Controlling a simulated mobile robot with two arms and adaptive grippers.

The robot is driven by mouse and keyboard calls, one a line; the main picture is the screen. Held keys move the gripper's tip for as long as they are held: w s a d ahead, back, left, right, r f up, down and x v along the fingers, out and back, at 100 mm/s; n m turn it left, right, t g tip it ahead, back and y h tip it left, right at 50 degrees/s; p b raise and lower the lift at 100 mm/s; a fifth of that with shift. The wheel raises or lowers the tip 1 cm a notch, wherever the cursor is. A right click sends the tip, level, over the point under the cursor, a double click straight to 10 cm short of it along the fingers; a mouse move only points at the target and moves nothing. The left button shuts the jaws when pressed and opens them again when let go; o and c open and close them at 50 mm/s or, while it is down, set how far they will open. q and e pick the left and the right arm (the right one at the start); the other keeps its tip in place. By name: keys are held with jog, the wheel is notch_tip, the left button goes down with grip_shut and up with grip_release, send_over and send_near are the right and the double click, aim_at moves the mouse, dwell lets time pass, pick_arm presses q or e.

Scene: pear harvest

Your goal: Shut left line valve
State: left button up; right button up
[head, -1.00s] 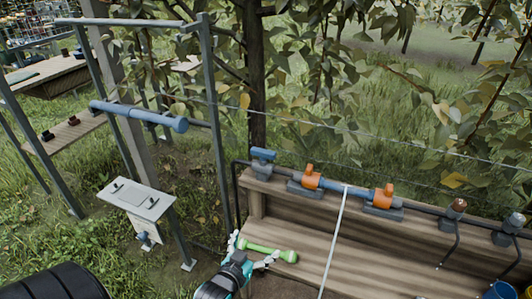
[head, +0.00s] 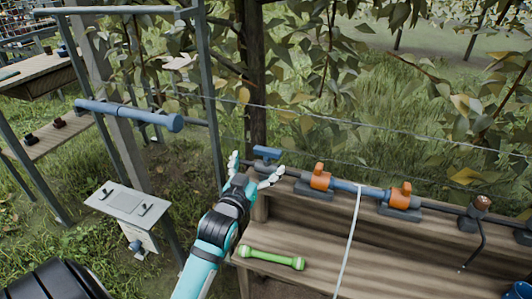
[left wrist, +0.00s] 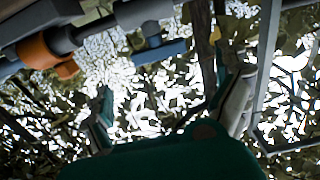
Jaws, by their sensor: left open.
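A dark pipe line runs along the back shelf of the wooden bench. At its left end is a valve with a flat blue handle (head: 266,153); the handle also shows in the left wrist view (left wrist: 160,52). To its right are an orange-handled valve (head: 320,177) and a second orange-handled valve (head: 400,194), with a blue pipe piece between them. My left gripper (head: 257,166) is open and empty, its fingers spread just in front of the blue-handled valve. I see no clear contact. The left wrist view shows both fingers apart (left wrist: 170,108). My right gripper is not in view.
A green dumbbell-shaped object (head: 272,258) lies on the wooden bench (head: 320,250). A pale cord crosses the bench. A metal post (head: 211,100) stands left of the gripper, with a thick blue cylinder (head: 130,115) beyond. A small plate stand (head: 128,205) is at left.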

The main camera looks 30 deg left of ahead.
aim_at(266, 152)
pick_arm(q)
jog(key=x, duration=0.5)
jog(key=shift+w, duration=0.4)
jog(key=shift+w+a, duration=0.15)
jog(key=shift+w, duration=0.25)
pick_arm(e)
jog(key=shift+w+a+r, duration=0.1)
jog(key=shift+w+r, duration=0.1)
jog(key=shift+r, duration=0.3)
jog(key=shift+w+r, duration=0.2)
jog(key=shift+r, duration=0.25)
pick_arm(q)
jog(key=c, duration=1.2)
jog(key=shift+o, duration=0.2)
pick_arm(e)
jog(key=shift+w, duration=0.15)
